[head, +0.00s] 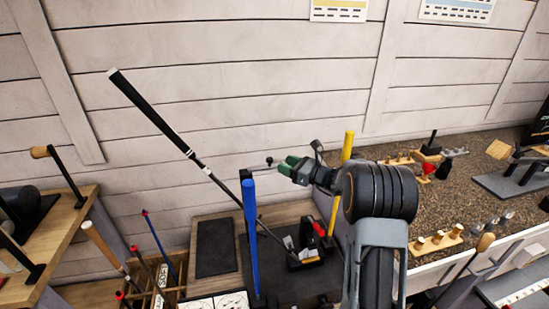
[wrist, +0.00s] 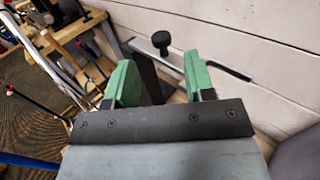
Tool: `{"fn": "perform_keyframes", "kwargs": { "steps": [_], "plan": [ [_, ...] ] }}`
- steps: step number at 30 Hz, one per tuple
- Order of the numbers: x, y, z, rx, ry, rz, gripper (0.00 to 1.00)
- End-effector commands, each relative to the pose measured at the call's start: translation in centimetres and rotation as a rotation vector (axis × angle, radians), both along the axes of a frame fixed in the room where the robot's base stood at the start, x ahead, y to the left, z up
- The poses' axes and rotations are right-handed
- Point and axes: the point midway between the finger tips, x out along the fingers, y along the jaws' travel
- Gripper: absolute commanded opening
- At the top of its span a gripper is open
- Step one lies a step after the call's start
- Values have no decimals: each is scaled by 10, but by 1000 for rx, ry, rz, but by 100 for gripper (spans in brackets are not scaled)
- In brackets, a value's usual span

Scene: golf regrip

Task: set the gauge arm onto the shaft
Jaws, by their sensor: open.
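The golf club's shaft (head: 228,189) slants from a black grip (head: 146,109) at upper left down to a black holder on the bench. The gauge arm (head: 258,168) is a thin bar running right from a dark upright, with a small black knob (head: 269,160). Whether it touches the shaft is unclear. My gripper (head: 285,167) has green fingers and is open at the bar's right end. In the wrist view, the knob (wrist: 161,41) shows beyond and between the open fingers (wrist: 160,65), with the bar (wrist: 228,70) running behind the right finger. Nothing is gripped.
A blue post (head: 251,235) stands in front of the dark upright, and a yellow post (head: 341,180) stands behind my gripper. A wooden box (head: 160,275) of tools is at lower left. A speckled counter (head: 450,205) with small parts lies right. The plank wall is close behind.

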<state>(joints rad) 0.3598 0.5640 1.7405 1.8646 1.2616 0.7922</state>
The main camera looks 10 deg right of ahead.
Motion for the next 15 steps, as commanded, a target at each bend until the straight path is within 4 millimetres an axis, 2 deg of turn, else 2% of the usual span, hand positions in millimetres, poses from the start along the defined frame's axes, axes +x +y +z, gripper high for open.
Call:
{"fn": "perform_keyframes", "kwargs": {
  "steps": [6, 15],
  "plan": [
    [26, 27, 1, -1, 0, 1, 49],
    [45, 45, 0, -1, 0, -1, 49]
  ]
}}
